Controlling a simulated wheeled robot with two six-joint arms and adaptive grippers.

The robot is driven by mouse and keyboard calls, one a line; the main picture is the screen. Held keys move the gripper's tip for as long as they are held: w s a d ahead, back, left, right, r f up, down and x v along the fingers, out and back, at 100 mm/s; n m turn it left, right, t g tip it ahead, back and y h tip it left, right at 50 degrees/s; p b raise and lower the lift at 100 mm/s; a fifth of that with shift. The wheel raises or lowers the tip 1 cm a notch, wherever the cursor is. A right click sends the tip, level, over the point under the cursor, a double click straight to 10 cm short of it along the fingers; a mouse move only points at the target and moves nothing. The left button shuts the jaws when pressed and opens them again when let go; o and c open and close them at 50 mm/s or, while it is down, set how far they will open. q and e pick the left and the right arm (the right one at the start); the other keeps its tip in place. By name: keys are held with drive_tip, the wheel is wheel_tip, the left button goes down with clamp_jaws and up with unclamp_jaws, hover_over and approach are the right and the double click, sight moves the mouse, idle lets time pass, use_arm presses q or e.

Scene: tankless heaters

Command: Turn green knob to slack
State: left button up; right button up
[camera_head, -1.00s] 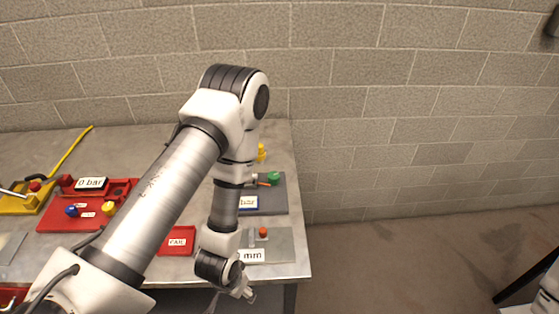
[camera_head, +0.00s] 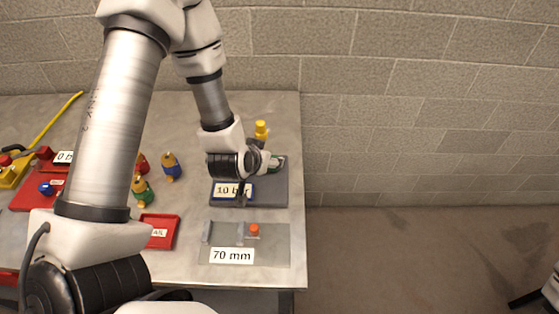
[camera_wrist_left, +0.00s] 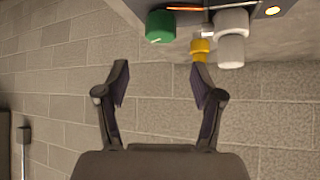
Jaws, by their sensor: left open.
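The green knob (camera_wrist_left: 160,26) is a short round cylinder with a small white mark on its face, at the top of the left wrist view. In the wrist view my left gripper (camera_wrist_left: 160,78) is open and empty. The knob lies ahead of the fingertips, roughly centred between them and apart from both. The grey plate (camera_head: 278,193) carries a blue-framed "10 bar" display (camera_head: 233,190), partly covered by my wrist.
A yellow fitting (camera_head: 261,131) stands behind the plate; it also shows in the wrist view (camera_wrist_left: 200,47). A "70 mm" plate (camera_head: 270,250) is nearer, a red tray (camera_head: 160,232) left.

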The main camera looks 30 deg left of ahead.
use_arm(q)
drive_tip(key=shift+s+d+f+b, duration=0.1)
drive_tip(key=shift+s+f+b, duration=0.25)
drive_tip(key=shift+f, duration=0.2)
drive_tip(key=p+x, duration=0.1)
drive_tip(key=x, duration=0.2)
drive_tip(key=p+x, duration=0.1)
drive_tip(key=x, duration=0.3)
drive_tip(key=shift+w+r, duration=0.25)
drive_tip(key=shift+w+f, duration=0.3)
drive_tip(key=shift+f, duration=0.2)
drive_tip(key=shift+w+f, duration=0.1)
drive_tip(key=shift+w, duration=0.05)
use_arm(e)
drive_tip(key=shift+r, duration=0.15)
use_arm(q)
drive_tip(key=c, duration=1.1)
